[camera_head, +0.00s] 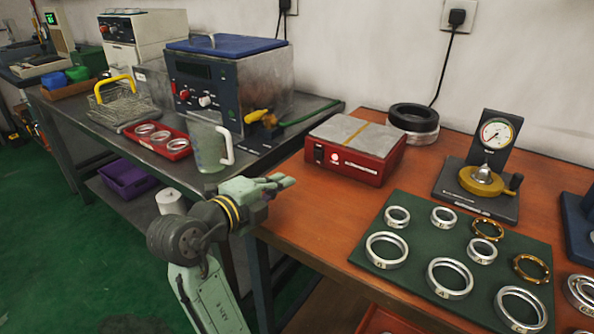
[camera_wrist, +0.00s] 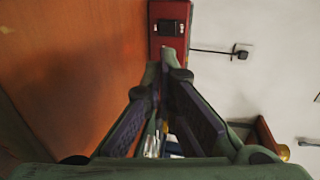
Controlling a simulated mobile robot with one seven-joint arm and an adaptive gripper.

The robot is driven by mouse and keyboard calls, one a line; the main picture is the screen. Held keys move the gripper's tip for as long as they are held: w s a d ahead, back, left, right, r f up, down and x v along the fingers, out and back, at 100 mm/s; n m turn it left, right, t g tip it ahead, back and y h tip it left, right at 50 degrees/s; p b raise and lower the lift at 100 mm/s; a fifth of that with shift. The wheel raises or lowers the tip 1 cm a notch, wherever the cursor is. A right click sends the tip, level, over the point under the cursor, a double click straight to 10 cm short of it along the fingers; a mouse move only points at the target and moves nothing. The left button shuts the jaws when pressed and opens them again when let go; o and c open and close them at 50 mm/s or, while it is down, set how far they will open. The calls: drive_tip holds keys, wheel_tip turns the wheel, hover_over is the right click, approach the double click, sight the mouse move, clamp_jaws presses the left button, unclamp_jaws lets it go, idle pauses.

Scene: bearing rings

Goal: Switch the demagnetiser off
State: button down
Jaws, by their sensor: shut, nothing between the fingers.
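The demagnetiser is a low red box with a grey top plate and a tan stripe (camera_head: 352,150), near the back left of the orange-brown table. Its front has a small round light-coloured mark and a label. In the wrist view a red face of it (camera_wrist: 157,46) shows ahead of the fingertips, with a black switch (camera_wrist: 170,28) on it. Which way the switch is set I cannot tell. My gripper (camera_head: 288,182) is shut and empty, left of the box and apart from it. Its fingers also show in the wrist view (camera_wrist: 165,75).
A clear jug (camera_head: 208,150) stands close behind my gripper, near a red tray of rings (camera_head: 160,141). A green mat (camera_head: 415,247) with several rings and a dial gauge (camera_head: 495,135) lie to the right. Black and pale rings (camera_head: 413,118) stand behind the box.

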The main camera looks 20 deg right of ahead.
sight(321, 156)
drive_tip(key=p+x, duration=0.1)
drive_tip(key=x, duration=0.7)
drive_tip(key=r+p+x, duration=0.1)
drive_tip(key=x, duration=0.4)
drive_tip(key=shift+d+r+p, duration=0.1)
drive_tip(key=shift+d+p, duration=0.05)
drive_tip(key=shift+p, duration=0.15)
drive_tip(key=shift+w+d+r+g+y+p, duration=0.25)
drive_tip(key=shift+r+p, duration=0.25)
drive_tip(key=shift+p, duration=0.45)
drive_tip(key=shift+w+f, duration=0.1)
drive_tip(key=shift+f, duration=0.1)
drive_tip(key=shift+d+f, duration=0.1)
drive_tip(key=shift+f, duration=0.05)
